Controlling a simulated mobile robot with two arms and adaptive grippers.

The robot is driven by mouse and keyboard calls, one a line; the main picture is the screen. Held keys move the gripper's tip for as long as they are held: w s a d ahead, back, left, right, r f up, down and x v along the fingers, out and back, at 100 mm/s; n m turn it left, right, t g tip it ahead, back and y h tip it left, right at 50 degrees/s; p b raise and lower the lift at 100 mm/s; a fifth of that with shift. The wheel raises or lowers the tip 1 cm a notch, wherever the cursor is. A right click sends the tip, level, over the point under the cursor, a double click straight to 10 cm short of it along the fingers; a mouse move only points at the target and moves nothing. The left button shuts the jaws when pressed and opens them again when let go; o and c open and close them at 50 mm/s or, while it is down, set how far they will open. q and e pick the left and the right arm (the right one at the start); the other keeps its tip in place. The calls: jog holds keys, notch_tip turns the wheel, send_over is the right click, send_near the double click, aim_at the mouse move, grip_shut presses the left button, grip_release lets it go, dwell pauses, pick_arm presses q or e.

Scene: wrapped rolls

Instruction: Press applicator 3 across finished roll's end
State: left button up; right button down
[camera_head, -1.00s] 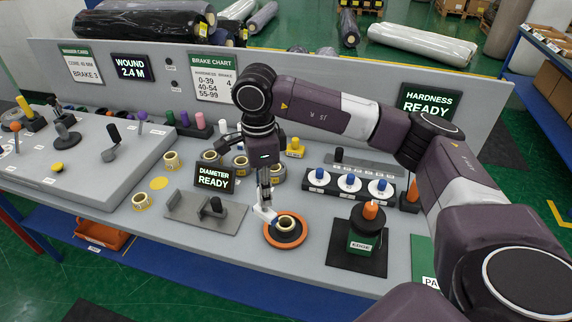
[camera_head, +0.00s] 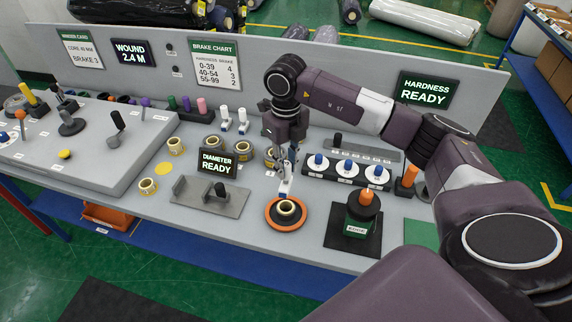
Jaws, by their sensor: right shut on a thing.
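The wound roll (camera_head: 287,208), a small cream ring, sits on an orange round holder (camera_head: 272,217) near the front of the bench. My right gripper (camera_head: 287,170) points down just behind it. It is shut on a white applicator (camera_head: 284,188), whose lower end is at the roll's back edge; I cannot tell whether they touch. Two similar white applicators (camera_head: 225,118) (camera_head: 243,121) stand farther back. The applicator numbers are too small to read. My left gripper is not in view.
A gauge plate with a "DIAMETER READY" sign (camera_head: 217,163) stands left of the roll. A green "EDGE" device (camera_head: 358,222) on a black mat stands right. Behind are several yellow-cored rolls and a rack of white discs with blue knobs (camera_head: 346,167).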

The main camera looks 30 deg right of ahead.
aim_at(286, 183)
jog(key=shift+f+b, duration=3.05)
jog(key=shift+f, duration=0.75)
jog(key=shift+f+b, duration=0.55)
jog(key=shift+f, duration=0.15)
jog(key=shift+s+f, duration=0.15)
notch_tip(286, 183, up, 2)
jog(key=shift+p, duration=0.55)
jog(key=shift+r+p, duration=1.85)
jog(key=shift+r, duration=1.3)
